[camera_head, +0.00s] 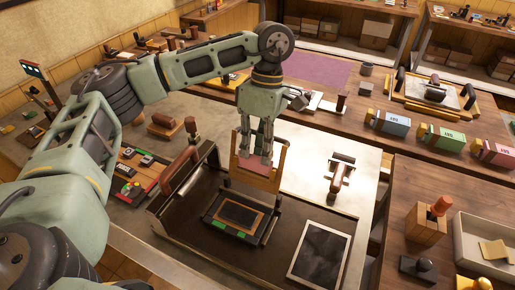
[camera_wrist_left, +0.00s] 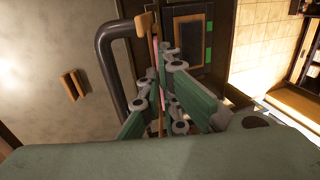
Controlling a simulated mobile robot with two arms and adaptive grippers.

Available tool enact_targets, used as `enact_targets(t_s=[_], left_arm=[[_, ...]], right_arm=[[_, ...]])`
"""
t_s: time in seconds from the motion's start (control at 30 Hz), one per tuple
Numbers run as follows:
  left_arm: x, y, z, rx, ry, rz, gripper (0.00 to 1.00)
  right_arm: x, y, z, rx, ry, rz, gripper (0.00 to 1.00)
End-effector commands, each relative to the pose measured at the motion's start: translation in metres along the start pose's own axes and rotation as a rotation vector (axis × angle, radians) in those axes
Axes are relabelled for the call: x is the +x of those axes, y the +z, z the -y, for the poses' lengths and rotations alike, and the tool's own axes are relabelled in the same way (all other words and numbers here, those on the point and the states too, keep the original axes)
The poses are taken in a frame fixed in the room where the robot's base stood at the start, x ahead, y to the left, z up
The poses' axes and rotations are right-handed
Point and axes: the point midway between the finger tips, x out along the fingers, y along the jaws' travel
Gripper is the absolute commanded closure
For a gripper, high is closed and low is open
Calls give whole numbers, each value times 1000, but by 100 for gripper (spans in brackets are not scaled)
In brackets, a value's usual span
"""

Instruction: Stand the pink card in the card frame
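The pink card (camera_head: 256,162) stands upright by the wooden card frame (camera_head: 261,181), with part of it hidden behind my fingers. In the left wrist view the pink card (camera_wrist_left: 158,76) is a thin upright strip between the fingers, close beside wood. I cannot tell whether it rests in the frame's slot. My left gripper (camera_head: 256,156) points down at the card's upper part. In the wrist view its fingers (camera_wrist_left: 157,76) lie on both sides of the card; whether they press on it is unclear. My right gripper is not in view.
The frame stands on a dark press bed (camera_head: 177,225) with a curved handle (camera_head: 180,171) at its left. A dark plate with a wood-edged panel (camera_head: 239,216) lies in front. A white-edged dark panel (camera_head: 319,252) lies to the right. Coloured boxes (camera_head: 437,138) line the right bench.

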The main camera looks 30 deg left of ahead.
Motion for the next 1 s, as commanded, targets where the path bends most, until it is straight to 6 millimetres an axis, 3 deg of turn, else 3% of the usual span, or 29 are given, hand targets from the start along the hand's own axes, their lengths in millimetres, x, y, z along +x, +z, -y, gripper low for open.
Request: enact_targets(t_s=[0.87,1.0], left_arm=[[5,0,0,0,0,0,100],[5,0,0,0,0,0,87]], right_arm=[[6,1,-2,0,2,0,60],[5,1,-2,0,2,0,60]])
